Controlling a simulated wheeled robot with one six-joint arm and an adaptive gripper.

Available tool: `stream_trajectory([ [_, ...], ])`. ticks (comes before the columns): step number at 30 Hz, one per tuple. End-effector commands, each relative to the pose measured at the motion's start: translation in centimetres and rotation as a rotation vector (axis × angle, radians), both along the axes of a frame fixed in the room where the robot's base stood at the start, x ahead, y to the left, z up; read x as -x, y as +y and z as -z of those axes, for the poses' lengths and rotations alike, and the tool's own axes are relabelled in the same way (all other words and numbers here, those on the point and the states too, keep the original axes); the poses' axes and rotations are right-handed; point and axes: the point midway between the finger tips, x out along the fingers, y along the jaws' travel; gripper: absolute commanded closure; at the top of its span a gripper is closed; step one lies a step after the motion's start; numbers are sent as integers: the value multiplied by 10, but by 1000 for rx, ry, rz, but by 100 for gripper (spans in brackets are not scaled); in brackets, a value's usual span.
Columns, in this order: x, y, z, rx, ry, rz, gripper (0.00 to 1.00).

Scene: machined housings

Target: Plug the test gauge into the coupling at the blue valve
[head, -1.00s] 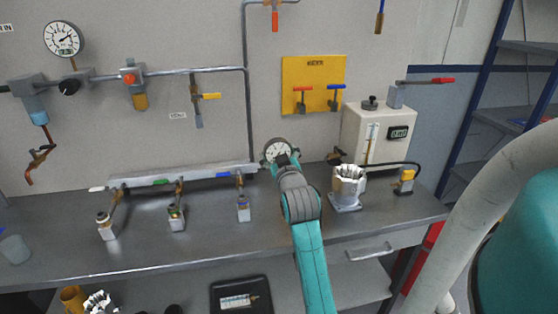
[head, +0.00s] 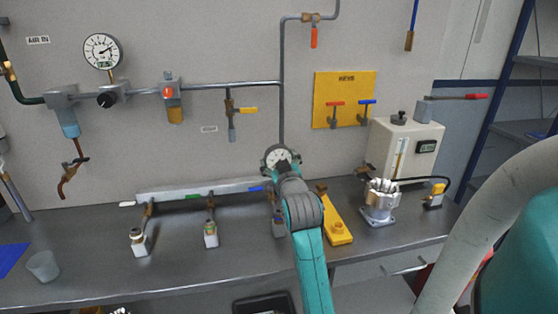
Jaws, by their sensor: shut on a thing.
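The test gauge (head: 276,155), a round white dial with a dark rim, is held upright above the back of the bench. My gripper (head: 285,168) is shut on it, its jaws mostly hidden behind my wrist. The blue valve's tag (head: 257,188) shows at the right end of the grey manifold. Its coupling (head: 278,222) hangs at the manifold's front, below the gauge in the picture, partly covered by my arm. The gauge appears apart from the coupling; its lower stem is hidden.
Two more couplings stand left, at the green (head: 210,232) and white (head: 139,240) tags. Right of my arm lie a yellow tool (head: 337,228), a metal fixture (head: 379,205) and a beige box (head: 408,145). The front bench middle is clear.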

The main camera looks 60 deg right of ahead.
Motion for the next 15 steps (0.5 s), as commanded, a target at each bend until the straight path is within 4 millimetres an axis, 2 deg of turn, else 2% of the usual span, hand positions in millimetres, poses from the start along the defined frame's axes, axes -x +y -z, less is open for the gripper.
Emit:
stream_trajectory([
  [15, 0, 0, 41, -1, 1, 1, 63],
])
